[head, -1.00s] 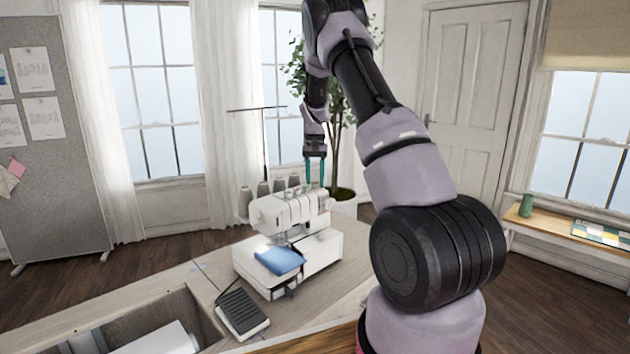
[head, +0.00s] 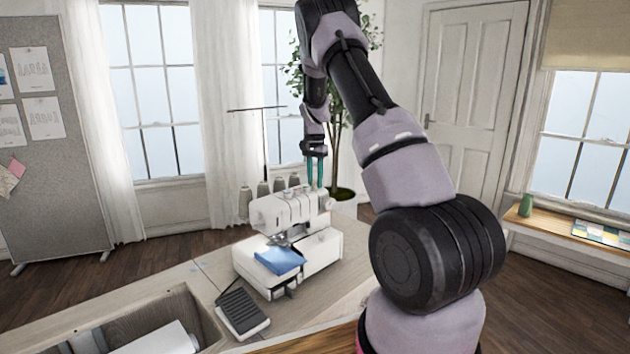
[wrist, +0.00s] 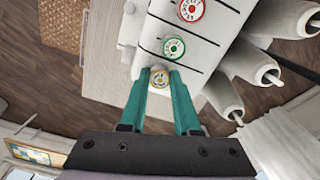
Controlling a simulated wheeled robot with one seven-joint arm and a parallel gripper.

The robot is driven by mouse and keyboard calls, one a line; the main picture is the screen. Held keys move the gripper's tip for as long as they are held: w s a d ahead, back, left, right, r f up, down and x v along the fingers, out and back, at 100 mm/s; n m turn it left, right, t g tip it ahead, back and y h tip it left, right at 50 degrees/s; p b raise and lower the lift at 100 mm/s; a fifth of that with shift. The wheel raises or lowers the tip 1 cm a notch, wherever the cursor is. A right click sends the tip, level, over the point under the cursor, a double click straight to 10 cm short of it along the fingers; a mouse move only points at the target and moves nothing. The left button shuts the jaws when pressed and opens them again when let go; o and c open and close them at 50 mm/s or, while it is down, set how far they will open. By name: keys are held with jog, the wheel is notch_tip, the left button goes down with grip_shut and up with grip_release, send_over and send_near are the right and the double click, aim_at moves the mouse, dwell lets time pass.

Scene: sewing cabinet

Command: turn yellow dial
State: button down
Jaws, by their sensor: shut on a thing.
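The yellow dial (wrist: 160,79) is on the white sewing machine's top face, at the end of a row with a green dial (wrist: 174,48) and a red dial (wrist: 191,10) in the wrist view. My gripper (wrist: 160,76) has its teal fingers on either side of the yellow dial and is shut on it. In the head view my gripper (head: 315,184) points down at the back right of the white sewing machine (head: 318,253). The dials are too small to make out there.
Several thread cones (head: 263,189) stand behind the machine, close to my gripper. A blue cloth (head: 281,261) lies on the machine's front. A dark foot pedal (head: 242,312) lies on the table. The table right of the machine is bare.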

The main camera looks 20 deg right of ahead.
jog(key=m, duration=0.6)
jog(key=shift+m, duration=0.4)
dwell(0.4)
jog(key=c, duration=0.6)
grip_release()
notch_tip(320, 180, up, 11)
jog(key=shift+f, duration=0.1)
